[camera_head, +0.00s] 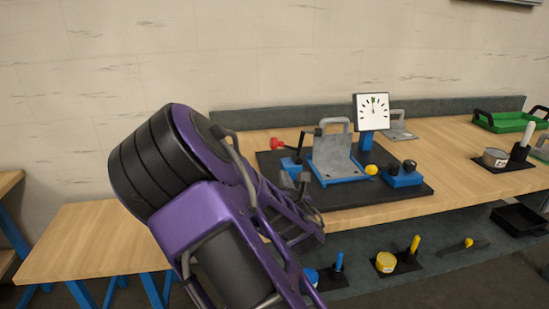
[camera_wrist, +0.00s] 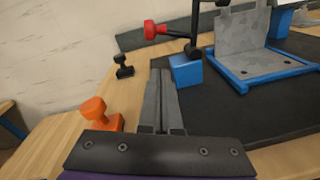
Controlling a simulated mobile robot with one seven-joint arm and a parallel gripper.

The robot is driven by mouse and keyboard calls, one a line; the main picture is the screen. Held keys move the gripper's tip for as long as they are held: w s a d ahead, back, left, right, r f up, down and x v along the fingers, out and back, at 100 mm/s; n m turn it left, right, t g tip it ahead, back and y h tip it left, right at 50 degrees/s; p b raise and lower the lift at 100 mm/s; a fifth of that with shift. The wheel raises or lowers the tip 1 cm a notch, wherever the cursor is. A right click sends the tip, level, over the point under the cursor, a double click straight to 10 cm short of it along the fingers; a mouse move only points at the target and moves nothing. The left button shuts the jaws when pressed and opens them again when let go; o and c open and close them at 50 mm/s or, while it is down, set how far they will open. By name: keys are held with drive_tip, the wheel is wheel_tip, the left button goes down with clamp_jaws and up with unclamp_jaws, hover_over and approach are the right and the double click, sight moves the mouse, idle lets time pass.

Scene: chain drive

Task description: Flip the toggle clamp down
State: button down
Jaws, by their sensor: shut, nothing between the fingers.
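The toggle clamp has a red-tipped handle (camera_wrist: 155,30) and black linkage on a blue block (camera_wrist: 186,71), at the left edge of a black mat. In the head view its red tip (camera_head: 278,144) points out to the left, and the handle lies roughly level. My gripper (camera_wrist: 160,75) is shut and empty. In the wrist view its fingertips are below and slightly left of the clamp's blue block, apart from the red handle. In the head view my gripper (camera_head: 296,183) is in front of the clamp and hides part of its base.
A grey bracket plate in a blue frame (camera_head: 337,160) stands right of the clamp, with a dial gauge (camera_head: 371,112) behind. A yellow knob (camera_head: 371,169) and a blue block with black knobs (camera_head: 403,177) are farther right. An orange knobbed piece (camera_wrist: 93,108) and small black piece (camera_wrist: 123,67) are left.

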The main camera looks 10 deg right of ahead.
drive_tip(key=shift+s+a+f+n+y, duration=0.25)
drive_tip(key=shift+a+f+n+y, duration=0.1)
drive_tip(key=shift+f+n, duration=0.3)
drive_tip(key=shift+s+a+f+n+y, duration=0.25)
drive_tip(key=shift+a+f+n+y, duration=0.1)
drive_tip(key=shift+f+n, duration=0.25)
drive_tip(key=shift+r, duration=0.1)
drive_tip(key=w, duration=1)
drive_tip(key=shift+f, duration=0.3)
drive_tip(key=shift+w+d+r, duration=0.1)
drive_tip(key=shift+w+r, duration=0.1)
drive_tip(key=shift+r, duration=0.45)
drive_tip(key=shift+w+d+r, duration=0.1)
drive_tip(key=shift+w+r, duration=0.1)
drive_tip(key=shift+r, duration=0.4)
drive_tip(key=shift+w+d+r, duration=0.15)
drive_tip(key=shift+w+r, duration=0.05)
drive_tip(key=shift+r, duration=0.4)
drive_tip(key=shift+r, duration=0.1)
drive_tip(key=shift+r+m, duration=0.1)
drive_tip(key=shift+m, duration=0.15)
